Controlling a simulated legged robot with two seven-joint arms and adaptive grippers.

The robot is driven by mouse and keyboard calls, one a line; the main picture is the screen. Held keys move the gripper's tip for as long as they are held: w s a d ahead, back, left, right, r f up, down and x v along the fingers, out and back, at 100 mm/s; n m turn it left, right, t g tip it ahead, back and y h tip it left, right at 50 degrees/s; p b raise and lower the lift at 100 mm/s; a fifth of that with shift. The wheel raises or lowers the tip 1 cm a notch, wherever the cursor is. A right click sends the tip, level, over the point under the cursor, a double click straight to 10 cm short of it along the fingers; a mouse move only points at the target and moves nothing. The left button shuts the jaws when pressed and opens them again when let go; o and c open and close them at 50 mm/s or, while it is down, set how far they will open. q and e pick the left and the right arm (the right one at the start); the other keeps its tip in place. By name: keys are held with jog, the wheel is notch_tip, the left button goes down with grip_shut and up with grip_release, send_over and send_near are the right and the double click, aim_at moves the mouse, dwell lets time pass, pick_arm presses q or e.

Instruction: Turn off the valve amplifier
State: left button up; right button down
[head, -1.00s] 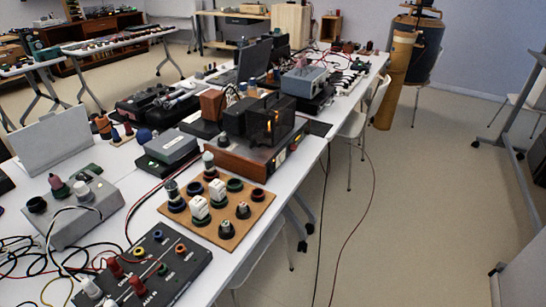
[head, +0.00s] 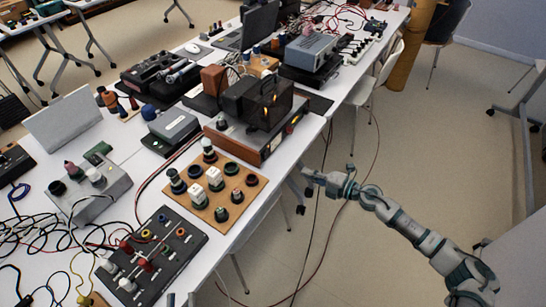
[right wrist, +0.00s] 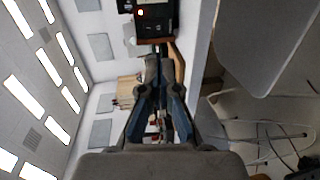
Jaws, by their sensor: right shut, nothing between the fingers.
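The valve amplifier (head: 257,140) stands near the table's right edge in the head view. It has a brown wooden base and a dark cage with orange-glowing valves inside. My right gripper (head: 308,178) is shut and empty, beyond the table edge, below right of the amplifier and apart from it. In the right wrist view its fingers (right wrist: 158,62) point toward a dark unit (right wrist: 155,22) with a lit orange-red lamp, likely the amplifier. The amplifier's switch cannot be made out.
A wooden board with knobs (head: 228,205) lies in front of the amplifier. A black panel with coloured knobs (head: 160,262) and loose cables lie nearer. A grey box (head: 175,125) is left of the amplifier.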

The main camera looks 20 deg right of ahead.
jog(key=b, duration=0.1)
send_near(266, 158)
jog(key=b+x, duration=0.1)
jog(key=x, duration=0.2)
jog(key=b+x, duration=0.1)
jog(key=x, duration=0.2)
jog(key=shift+w+f, duration=0.2)
jog(key=shift+f, duration=0.1)
pick_arm(q)
jog(key=s+a+r+n+t, duration=0.1)
jog(key=s+r+t, duration=0.3)
jog(key=r+t, duration=0.1)
jog(key=shift+s+r+t, duration=0.2)
jog(key=shift+s+t, duration=0.2)
jog(key=shift+t, duration=0.1)
pick_arm(e)
jog(key=shift+w+a+r, duration=0.1)
jog(key=shift+w+a, duration=0.2)
